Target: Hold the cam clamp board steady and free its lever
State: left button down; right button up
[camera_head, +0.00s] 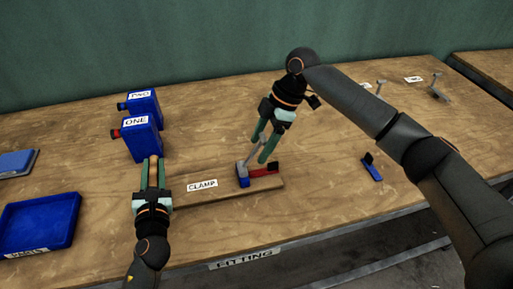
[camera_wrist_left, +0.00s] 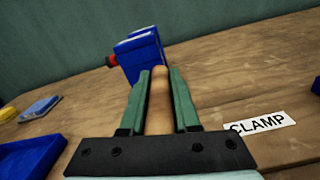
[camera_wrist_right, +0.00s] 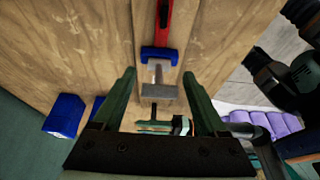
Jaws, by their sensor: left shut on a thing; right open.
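The clamp board (camera_head: 228,190) is a wooden plank with a CLAMP label, lying on the bench. My left gripper (camera_head: 153,164) is shut on the round wooden handle (camera_wrist_left: 158,98) at the board's left end. My right gripper (camera_head: 265,148) is open above the clamp.
Blue boxes labelled ONE (camera_head: 137,139) and TWO (camera_head: 145,104) stand behind my left gripper. A blue tray (camera_head: 40,222) is at the left. A small blue piece (camera_head: 371,168) lies to the right of the board. The bench's front edge has a FITTING label (camera_head: 244,258).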

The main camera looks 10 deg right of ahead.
jog(key=shift+x, duration=0.8)
grip_shut()
dwell(0.5)
